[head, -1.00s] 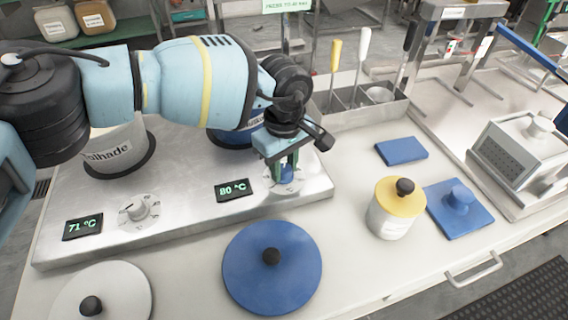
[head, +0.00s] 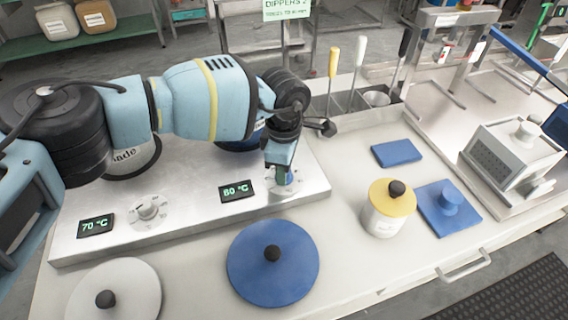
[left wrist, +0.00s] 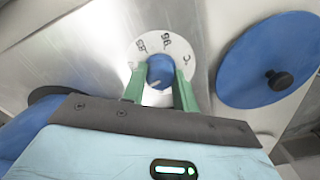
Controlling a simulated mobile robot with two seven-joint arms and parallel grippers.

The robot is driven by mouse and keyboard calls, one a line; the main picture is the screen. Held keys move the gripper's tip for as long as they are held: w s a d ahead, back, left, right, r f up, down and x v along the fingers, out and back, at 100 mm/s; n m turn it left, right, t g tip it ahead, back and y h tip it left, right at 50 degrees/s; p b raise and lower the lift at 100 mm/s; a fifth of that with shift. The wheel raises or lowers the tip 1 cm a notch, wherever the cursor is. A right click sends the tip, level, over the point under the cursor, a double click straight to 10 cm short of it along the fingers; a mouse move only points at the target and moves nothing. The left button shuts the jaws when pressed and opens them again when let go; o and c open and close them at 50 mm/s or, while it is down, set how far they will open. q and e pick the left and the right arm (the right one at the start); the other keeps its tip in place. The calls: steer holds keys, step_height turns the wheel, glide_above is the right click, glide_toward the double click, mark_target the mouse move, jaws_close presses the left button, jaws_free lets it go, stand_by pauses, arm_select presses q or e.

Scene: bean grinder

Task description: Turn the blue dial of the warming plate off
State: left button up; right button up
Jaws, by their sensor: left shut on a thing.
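The warming plate (head: 190,225) is a long metal slab with two dials. The blue dial (left wrist: 160,69) sits on a white marked disc, beside a display (head: 238,192) reading 80 °C. My left gripper (head: 281,175) points down at this dial. In the left wrist view its green fingers (left wrist: 160,80) stand on both sides of the dial and are shut on it. The fingers and wrist hide much of the dial in the head view. The other dial (head: 149,209) is pale, beside a display (head: 96,226) reading 70 °C. My right gripper does not show.
A blue round lid (head: 272,278) and a white lid (head: 118,290) lie in front of the plate. A yellow-topped jar (head: 386,215) and blue pieces stand to the right. Pots stand on the plate behind my arm. A utensil tray (head: 350,113) is at the back.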

arm_select(q)
steer(key=n+p, duration=0.1)
steer(key=n, duration=0.2)
steer(key=shift+r, duration=0.2)
steer(key=n+p, duration=0.1)
steer(key=n, duration=0.2)
steer(key=shift+p, duration=0.4)
steer(key=n+p, duration=0.2)
steer(key=n, duration=0.4)
steer(key=n+p, duration=0.1)
steer(key=n, duration=0.1)
steer(key=shift+n, duration=0.3)
steer(key=n+p, duration=0.1)
steer(key=n, duration=0.3)
steer(key=shift+p, duration=0.35)
steer(key=shift+n, duration=1)
steer(key=shift+f+n, duration=0.1)
steer(key=shift+n, duration=0.2)
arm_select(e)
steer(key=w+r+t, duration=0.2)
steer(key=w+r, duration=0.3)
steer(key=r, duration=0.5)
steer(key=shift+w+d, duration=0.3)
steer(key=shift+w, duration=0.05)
arm_select(q)
steer(key=shift+p, duration=0.3)
